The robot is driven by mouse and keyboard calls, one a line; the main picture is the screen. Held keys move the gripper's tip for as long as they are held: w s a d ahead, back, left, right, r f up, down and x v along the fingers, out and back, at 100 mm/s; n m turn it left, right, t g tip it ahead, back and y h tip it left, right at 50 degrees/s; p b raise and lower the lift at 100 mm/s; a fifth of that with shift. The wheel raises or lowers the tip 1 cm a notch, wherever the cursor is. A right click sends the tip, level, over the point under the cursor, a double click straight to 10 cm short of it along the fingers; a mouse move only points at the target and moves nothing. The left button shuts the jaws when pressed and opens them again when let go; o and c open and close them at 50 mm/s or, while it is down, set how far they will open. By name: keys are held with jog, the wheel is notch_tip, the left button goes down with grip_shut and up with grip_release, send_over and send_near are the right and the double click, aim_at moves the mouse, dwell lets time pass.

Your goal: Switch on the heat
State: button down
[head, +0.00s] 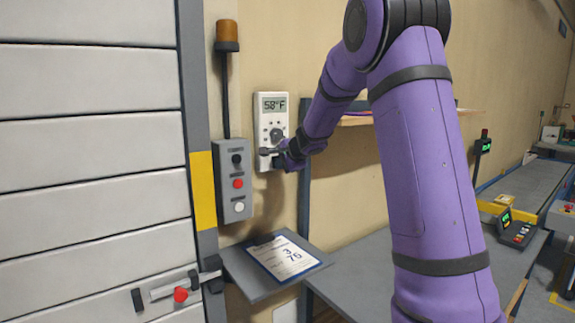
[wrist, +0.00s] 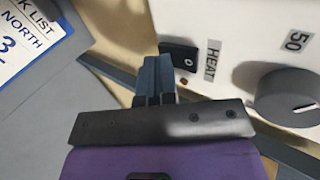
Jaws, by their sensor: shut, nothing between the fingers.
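The white thermostat (head: 272,106) hangs on the tan wall, with a display reading 58°F. In the wrist view its white face (wrist: 230,25) carries a round grey dial (wrist: 290,97) near a "50" mark, and a "HEAT" label (wrist: 211,60). A small black switch (wrist: 179,54) sits left of that label, with a small reddish dot below it. My gripper (head: 266,152) is at the lower part of the thermostat. In the wrist view my gripper (wrist: 155,68) is shut and empty, its fingertips just left of the black switch. I cannot tell whether they touch it.
A grey control box (head: 233,180) with a black knob, red button and white button is left of the thermostat. Below is a small grey shelf (head: 260,290) with a clipboard (head: 283,257). A wall shelf (head: 440,117) and a workbench (head: 350,272) are to the right.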

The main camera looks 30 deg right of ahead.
jog(key=shift+w, duration=0.2)
jog(key=shift+w+f, duration=0.2)
jog(key=shift+f, duration=0.1)
jog(key=shift+a, duration=0.1)
dwell(0.3)
